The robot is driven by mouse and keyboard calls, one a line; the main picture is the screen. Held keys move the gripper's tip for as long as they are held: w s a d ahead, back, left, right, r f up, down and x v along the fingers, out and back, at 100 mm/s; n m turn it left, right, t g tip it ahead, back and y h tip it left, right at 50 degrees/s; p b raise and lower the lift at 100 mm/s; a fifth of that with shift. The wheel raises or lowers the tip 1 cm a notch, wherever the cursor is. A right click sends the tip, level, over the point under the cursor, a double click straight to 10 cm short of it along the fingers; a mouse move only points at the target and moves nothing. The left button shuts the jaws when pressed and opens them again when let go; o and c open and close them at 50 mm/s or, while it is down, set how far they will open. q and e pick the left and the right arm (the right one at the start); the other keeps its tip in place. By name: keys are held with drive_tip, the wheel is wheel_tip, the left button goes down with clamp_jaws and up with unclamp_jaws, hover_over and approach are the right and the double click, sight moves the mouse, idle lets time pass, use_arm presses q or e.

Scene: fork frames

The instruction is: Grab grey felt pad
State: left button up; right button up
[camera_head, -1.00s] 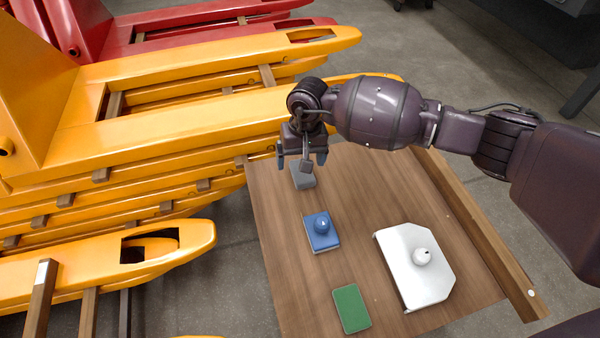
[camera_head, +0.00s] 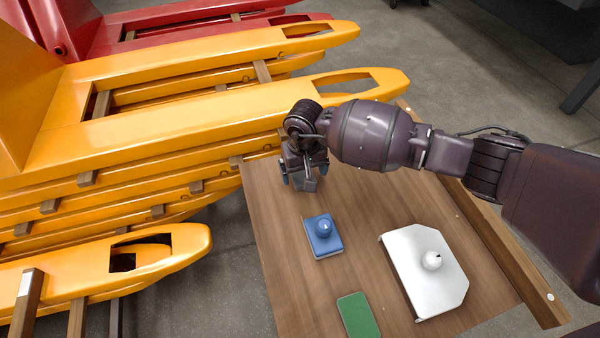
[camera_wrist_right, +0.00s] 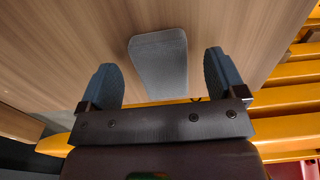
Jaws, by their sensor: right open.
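The grey felt pad (camera_wrist_right: 160,52) lies on the wooden table top (camera_head: 365,215). In the wrist view it shows between the two fingers of my right gripper (camera_wrist_right: 162,68), with a clear gap on each side. In the head view my right gripper (camera_head: 304,182) is low over the far left part of the table and hides most or all of the pad. The right gripper is open and holds nothing. My left gripper is not in view.
A blue block with a knob (camera_head: 323,242) stands just nearer than my right gripper. Yellow pallet-truck forks (camera_head: 180,125) crowd the table's left and far edges.

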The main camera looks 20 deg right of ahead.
wheel_tip(320, 180, down, 2)
drive_tip(key=shift+r, duration=0.1)
drive_tip(key=c, duration=1)
